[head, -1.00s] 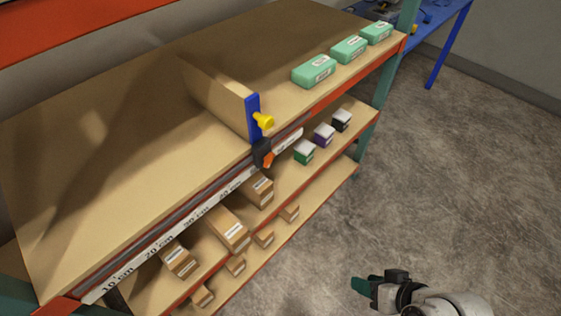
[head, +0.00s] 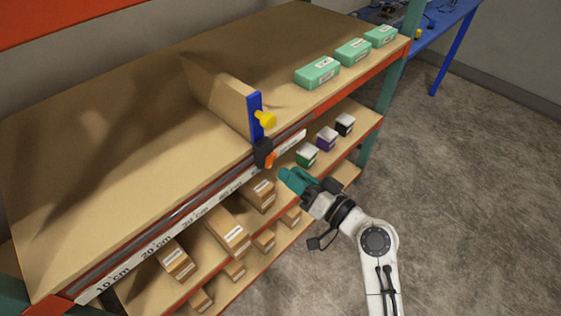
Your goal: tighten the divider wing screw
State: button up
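The divider (head: 219,96) stands upright across the top shelf, with a blue bracket (head: 255,112) at its front end. A yellow wing screw (head: 266,119) sticks out from the bracket's right side. Below it, at the shelf's front edge, is a black clamp part (head: 262,151) with an orange tip (head: 270,159). My gripper (head: 286,178), with teal fingers, is in front of the shelf edge, below and slightly right of the wing screw and apart from it. Whether its fingers are open or shut does not show.
Three green boxes (head: 318,72) stand on the top shelf at right. A ruler strip (head: 158,243) with centimetre marks runs along the front edge. Lower shelves hold cardboard boxes (head: 228,231) and small coloured boxes (head: 326,138). A blue table (head: 440,32) stands at the back right. The floor at right is clear.

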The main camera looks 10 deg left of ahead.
aim_at(273, 160)
jog(key=shift+p+x, duration=0.4)
jog(key=shift+x, duration=1.95)
grip_shut()
